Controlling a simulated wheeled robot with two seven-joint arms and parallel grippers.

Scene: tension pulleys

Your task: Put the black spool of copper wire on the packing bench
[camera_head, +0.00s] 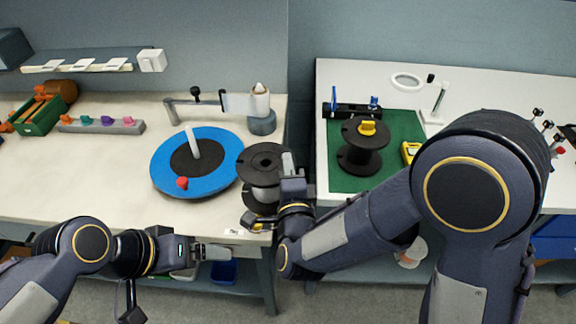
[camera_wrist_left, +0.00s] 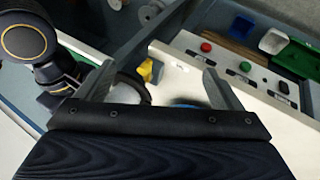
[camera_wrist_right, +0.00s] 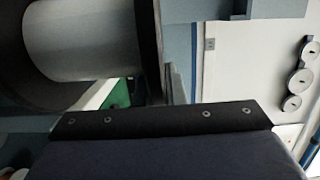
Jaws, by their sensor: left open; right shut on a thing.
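A black spool (camera_head: 264,163) with a pale grey winding is in my right gripper (camera_head: 289,170), at the right end of the left bench. My right gripper is shut on it. In the right wrist view the spool's pale winding (camera_wrist_right: 85,40) and dark flanges fill the upper left. I see no copper colour on it. Whether it touches the bench I cannot tell. A second black spool (camera_head: 361,150) with a yellow piece on top stands upright on the right bench's green mat (camera_head: 345,184). My left gripper (camera_head: 215,252) is open and empty at the left bench's front edge.
The left bench (camera_head: 120,190) holds a blue disc (camera_head: 225,160) with a red knob and a metal arm fixture (camera_head: 262,115). A green box (camera_head: 42,115) stands at its far left. The right bench (camera_head: 480,85) has a black holder (camera_head: 352,109) and a white ring (camera_head: 407,81). A narrow gap separates the benches.

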